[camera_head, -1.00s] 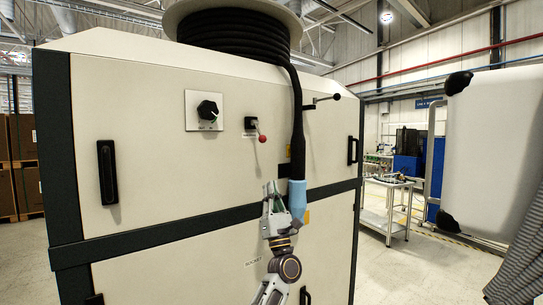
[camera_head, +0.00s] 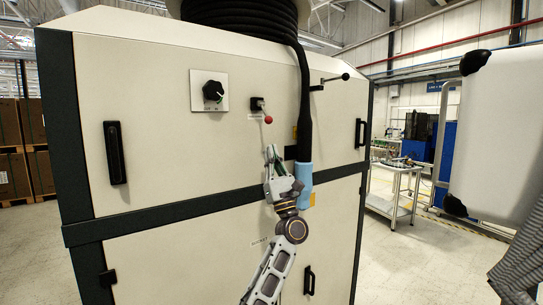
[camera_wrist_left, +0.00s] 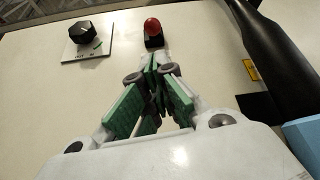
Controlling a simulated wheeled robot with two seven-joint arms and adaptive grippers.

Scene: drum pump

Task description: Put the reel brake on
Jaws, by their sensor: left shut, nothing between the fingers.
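A small lever with a red ball (camera_head: 268,119) sticks out of a black mount on the cream cabinet (camera_head: 160,110). It shows in the left wrist view (camera_wrist_left: 152,26) just beyond my fingertips. A second lever with a black ball (camera_head: 345,77) sits further right, past the hose. The labels are too small to read, so I cannot tell which is the reel brake. My left gripper (camera_head: 270,150) is shut and empty, its tips pointing up just below the red ball. Its green-padded fingers meet in the left wrist view (camera_wrist_left: 153,62). My right gripper is not in view.
A black hose (camera_head: 304,110) hangs from the reel (camera_head: 240,10) and ends in a light blue sleeve (camera_head: 304,180) close right of my gripper. A black rotary knob (camera_head: 213,91) sits left of the red-ball lever. A cart (camera_head: 392,195) stands behind at right.

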